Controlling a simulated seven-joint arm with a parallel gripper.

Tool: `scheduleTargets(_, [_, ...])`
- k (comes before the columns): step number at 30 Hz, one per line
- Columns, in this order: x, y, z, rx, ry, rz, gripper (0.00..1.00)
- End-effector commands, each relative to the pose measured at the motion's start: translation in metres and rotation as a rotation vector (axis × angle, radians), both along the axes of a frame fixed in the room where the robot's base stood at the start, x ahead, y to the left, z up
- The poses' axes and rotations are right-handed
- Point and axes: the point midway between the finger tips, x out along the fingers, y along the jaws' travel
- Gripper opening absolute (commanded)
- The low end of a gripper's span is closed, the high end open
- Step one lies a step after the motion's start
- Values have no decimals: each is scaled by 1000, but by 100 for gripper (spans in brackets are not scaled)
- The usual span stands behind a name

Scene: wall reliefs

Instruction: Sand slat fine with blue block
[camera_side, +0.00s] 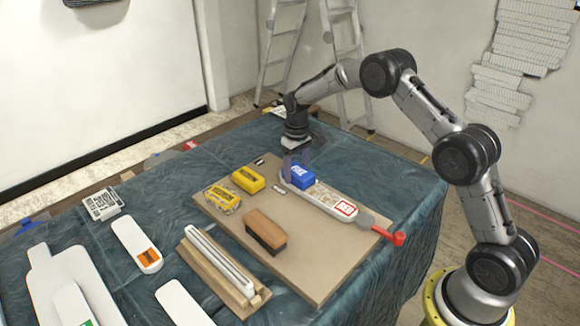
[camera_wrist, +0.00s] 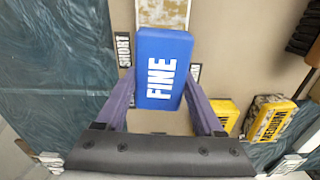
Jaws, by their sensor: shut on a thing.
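The blue block (camera_side: 304,178) is held between the purple fingers of my gripper (camera_side: 298,160). In the wrist view the blue block (camera_wrist: 162,68) shows the white word FINE, and my gripper (camera_wrist: 162,105) is shut on its sides. In the wrist view a speckled part of the slat (camera_wrist: 163,12) shows beyond the block, which hides the rest.
A red-handled clamp (camera_side: 385,231) is at the slat's near end. Two yellow blocks (camera_side: 248,180) (camera_side: 223,199) and a brown brush (camera_side: 265,231) share the board (camera_side: 318,262). A small SHORT label (camera_wrist: 124,50) lies beside the slat. White pieces (camera_side: 136,244) lie to the left.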

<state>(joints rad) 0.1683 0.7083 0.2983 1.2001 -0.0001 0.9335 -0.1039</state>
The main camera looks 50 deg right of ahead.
Motion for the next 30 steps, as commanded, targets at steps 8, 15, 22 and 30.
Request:
scheduleTargets(8, [-27,0,-1,1,6,-1,25])
scheduleTargets(15, [-49,0,-1,1,6,-2,25])
scheduleTargets(22, [-70,0,-1,1,5,-1,25])
scheduleTargets(30, [-94,0,-1,1,5,-1,25])
